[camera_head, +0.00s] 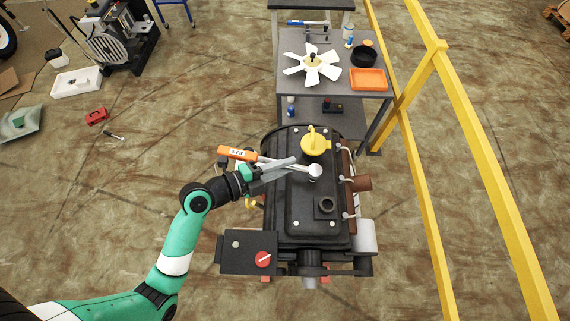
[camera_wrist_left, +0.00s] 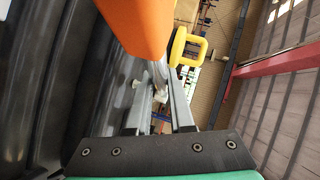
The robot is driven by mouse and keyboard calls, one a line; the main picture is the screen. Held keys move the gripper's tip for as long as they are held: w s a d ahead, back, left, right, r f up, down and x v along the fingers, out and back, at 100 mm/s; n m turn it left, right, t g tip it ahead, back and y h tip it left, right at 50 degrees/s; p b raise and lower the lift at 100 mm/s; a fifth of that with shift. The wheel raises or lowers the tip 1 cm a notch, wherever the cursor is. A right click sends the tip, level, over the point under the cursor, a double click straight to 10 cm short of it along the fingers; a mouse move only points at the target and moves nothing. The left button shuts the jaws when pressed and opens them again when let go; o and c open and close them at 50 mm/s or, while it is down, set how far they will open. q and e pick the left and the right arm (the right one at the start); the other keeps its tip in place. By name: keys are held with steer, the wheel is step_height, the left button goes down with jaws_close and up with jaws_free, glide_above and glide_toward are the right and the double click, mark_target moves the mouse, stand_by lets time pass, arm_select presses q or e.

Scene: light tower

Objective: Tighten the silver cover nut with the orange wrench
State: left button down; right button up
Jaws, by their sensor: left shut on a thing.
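The wrench has an orange handle (camera_head: 237,153) and a silver shaft that runs right, over the black engine cover (camera_head: 303,198). Its round silver head (camera_head: 314,170) lies above the cover's middle, just below the yellow cap. I cannot tell whether it sits around the silver cover nut, which is not clearly seen there. My left gripper (camera_head: 288,165) is shut on the wrench, low over the left half of the cover. In the left wrist view, the orange handle (camera_wrist_left: 140,25) fills the top, and the gripper's fingers (camera_wrist_left: 160,105) point away beneath it. My right gripper is not in view.
The yellow cap (camera_head: 315,142) stands on the engine near the head. Brown pipes (camera_head: 348,180) line its right side. A grey cart (camera_head: 300,90) behind holds a white fan (camera_head: 312,64) and an orange tray (camera_head: 367,79). A yellow rail (camera_head: 470,130) runs along the right.

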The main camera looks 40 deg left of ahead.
arm_select(q)
steer(key=shift+f+b, duration=0.8)
steer(key=shift+b, duration=0.05)
steer(key=c, duration=1.4)
jaws_free()
steer(key=shift+c, duration=0.2)
jaws_close()
steer(key=shift+r+p, duration=0.1)
steer(key=shift+p, duration=0.3)
steer(key=shift+w+a+f+m+g+h+p, duration=0.15)
steer(key=shift+m+h+p, duration=0.25)
steer(key=shift+p, duration=0.95)
steer(key=shift+w+a+f+m+g+h+p, duration=0.15)
steer(key=shift+w+m+g+h+p, duration=0.2)
steer(key=shift+p, duration=0.95)
steer(key=shift+s+d, duration=0.1)
